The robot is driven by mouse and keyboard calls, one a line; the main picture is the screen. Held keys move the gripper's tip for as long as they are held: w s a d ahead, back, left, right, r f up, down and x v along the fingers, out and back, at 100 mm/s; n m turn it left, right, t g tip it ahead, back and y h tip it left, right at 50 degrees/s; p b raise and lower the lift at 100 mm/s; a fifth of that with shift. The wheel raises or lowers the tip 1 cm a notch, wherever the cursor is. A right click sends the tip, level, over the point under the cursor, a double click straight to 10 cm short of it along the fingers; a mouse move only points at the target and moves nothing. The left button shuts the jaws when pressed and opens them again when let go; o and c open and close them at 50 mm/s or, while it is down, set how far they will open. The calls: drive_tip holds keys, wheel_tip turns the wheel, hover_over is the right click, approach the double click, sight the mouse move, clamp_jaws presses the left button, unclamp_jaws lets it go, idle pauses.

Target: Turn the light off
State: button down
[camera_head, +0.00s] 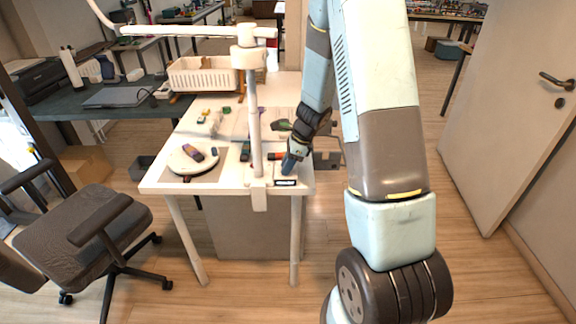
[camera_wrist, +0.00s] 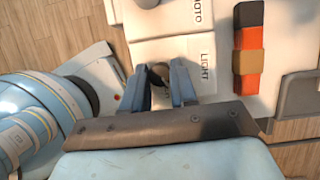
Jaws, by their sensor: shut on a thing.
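In the wrist view, my gripper (camera_wrist: 160,88) has its two blue fingers on either side of a small dark knob (camera_wrist: 158,73). The knob sits on a white panel with a label reading LIGHT (camera_wrist: 207,72). The knob is partly hidden between the fingers, so its turn position cannot be told. In the head view, my gripper (camera_head: 289,166) is low at the front right corner of the white table (camera_head: 230,184), and the knob is hidden there. Whether any light is lit cannot be told.
A second panel label, partly cut off, reads MOTO (camera_wrist: 197,12). An orange and black object (camera_wrist: 247,52) lies right of my fingers. A white post (camera_head: 254,125) stands close left of my gripper. A round white plate (camera_head: 193,158) and a cream basket (camera_head: 203,76) are on the table.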

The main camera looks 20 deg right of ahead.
drive_tip(key=n+g, duration=0.2)
drive_tip(key=n, duration=0.3)
drive_tip(key=shift+w+n, duration=0.15)
drive_tip(key=shift+n, duration=0.15)
drive_tip(key=n+g, duration=0.1)
drive_tip(key=n, duration=0.1)
drive_tip(key=n+g, duration=0.1)
drive_tip(key=n, duration=0.2)
drive_tip(key=shift+a+h, duration=0.1)
drive_tip(key=shift+h, duration=0.2)
drive_tip(key=c, duration=0.9)
unclamp_jaws()
drive_tip(key=shift+w, duration=0.1)
drive_tip(key=v, duration=1.3)
drive_tip(key=shift+w+r, duration=0.15)
drive_tip(key=shift+r, duration=0.15)
